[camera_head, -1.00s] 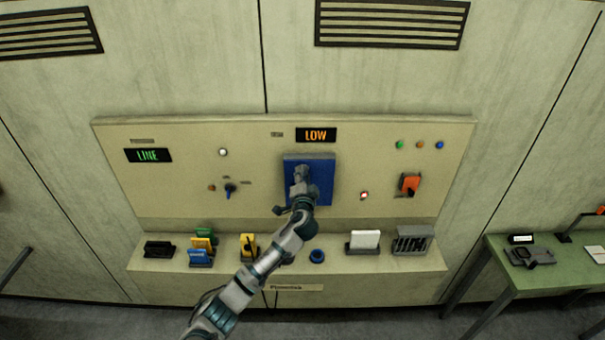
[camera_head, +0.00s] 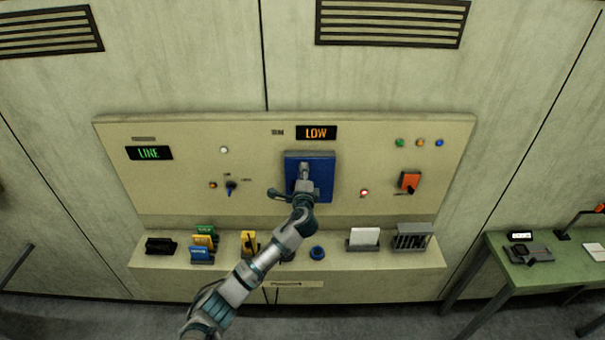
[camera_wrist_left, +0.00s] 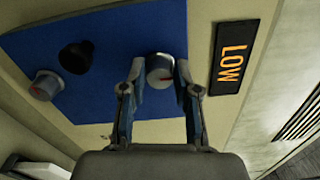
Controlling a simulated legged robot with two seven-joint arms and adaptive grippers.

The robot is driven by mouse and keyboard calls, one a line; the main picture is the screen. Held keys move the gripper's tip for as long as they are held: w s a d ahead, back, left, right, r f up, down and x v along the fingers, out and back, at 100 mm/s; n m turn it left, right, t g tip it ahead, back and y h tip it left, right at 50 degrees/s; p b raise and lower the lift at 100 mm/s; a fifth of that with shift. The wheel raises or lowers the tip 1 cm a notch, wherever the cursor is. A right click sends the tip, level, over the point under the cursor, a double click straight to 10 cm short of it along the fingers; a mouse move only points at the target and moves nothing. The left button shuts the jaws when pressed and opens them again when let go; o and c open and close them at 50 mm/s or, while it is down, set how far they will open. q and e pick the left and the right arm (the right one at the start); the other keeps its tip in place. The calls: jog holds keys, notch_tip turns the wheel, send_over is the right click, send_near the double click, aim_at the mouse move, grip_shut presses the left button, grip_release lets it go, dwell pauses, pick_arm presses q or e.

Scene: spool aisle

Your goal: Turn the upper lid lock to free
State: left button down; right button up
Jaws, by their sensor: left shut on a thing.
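The blue lid (camera_head: 324,159) is on the beige wall panel under the orange LOW sign. In the left wrist view the lid (camera_wrist_left: 100,40) carries a grey round knob near the LOW sign, the upper lid lock (camera_wrist_left: 159,66), with a red mark on its face. A second grey knob (camera_wrist_left: 44,86) with a red mark sits at the lid's far end, and a black knob (camera_wrist_left: 76,57) lies between. My left gripper (camera_wrist_left: 159,74) is shut on the upper lock, one finger on each side. My right gripper is not seen.
The LOW sign (camera_head: 316,133) is just above the lid. An orange switch (camera_head: 410,181) is to the right and a small blue knob (camera_head: 231,188) to the left. The ledge (camera_head: 345,260) below holds coloured cards, a white card and a grey rack (camera_head: 412,237). A green table (camera_head: 560,270) stands right.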

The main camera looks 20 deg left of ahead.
pick_arm(q)
jog(key=shift+d+f, duration=0.1)
jog(key=shift+f, duration=0.3)
jog(key=c, duration=0.8)
grip_release()
jog(key=shift+c, duration=0.2)
jog(key=shift+w, duration=0.15)
jog(key=shift+r, duration=0.1)
jog(key=v, duration=1.2)
